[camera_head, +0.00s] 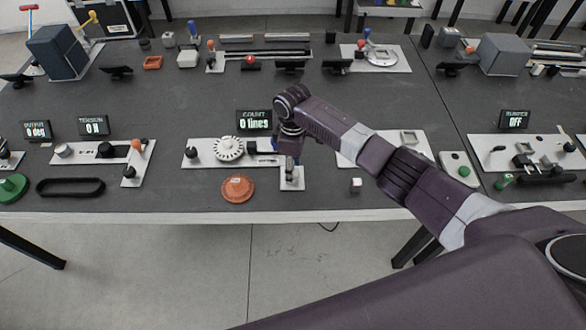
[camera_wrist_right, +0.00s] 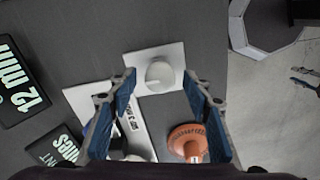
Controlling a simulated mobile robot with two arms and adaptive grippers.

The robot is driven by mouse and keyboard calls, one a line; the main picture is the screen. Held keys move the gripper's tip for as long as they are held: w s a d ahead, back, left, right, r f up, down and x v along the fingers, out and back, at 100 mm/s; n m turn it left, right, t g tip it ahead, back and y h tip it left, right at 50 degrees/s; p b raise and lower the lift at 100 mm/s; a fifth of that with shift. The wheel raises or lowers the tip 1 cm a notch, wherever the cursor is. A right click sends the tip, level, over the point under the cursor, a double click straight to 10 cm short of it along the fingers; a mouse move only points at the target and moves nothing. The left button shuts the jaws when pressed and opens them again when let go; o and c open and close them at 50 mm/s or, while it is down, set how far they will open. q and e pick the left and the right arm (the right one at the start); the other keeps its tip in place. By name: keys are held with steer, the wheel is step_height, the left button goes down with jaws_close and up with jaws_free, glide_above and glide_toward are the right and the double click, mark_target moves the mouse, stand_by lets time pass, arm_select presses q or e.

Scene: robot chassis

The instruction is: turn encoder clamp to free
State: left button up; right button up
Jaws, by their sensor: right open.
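The encoder station's white L-shaped plate (camera_head: 204,152) stands under the COUNT display (camera_head: 254,120), which reads 0 lines. It carries a white toothed wheel (camera_head: 229,148) and a black knob (camera_head: 191,149). A round pale knob (camera_wrist_right: 160,75), which looks like the clamp, sits on the plate's front end (camera_wrist_right: 135,62). My right gripper (camera_head: 290,168) hangs over that end and partly hides it. In the right wrist view its blue fingers (camera_wrist_right: 158,77) are apart, one to each side of the knob in the picture. I cannot tell how high above it they are. My left gripper is not in view.
An orange disc (camera_head: 238,188) lies left of my right gripper and also shows in the right wrist view (camera_wrist_right: 188,142). A small white cube (camera_head: 355,185) is to the right. Other stations stand left, right and behind. The table's front edge (camera_head: 240,215) is close.

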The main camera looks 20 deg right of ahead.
step_height(320, 180, up, 11)
steer(key=shift+r, duration=0.2)
stand_by(0.5)
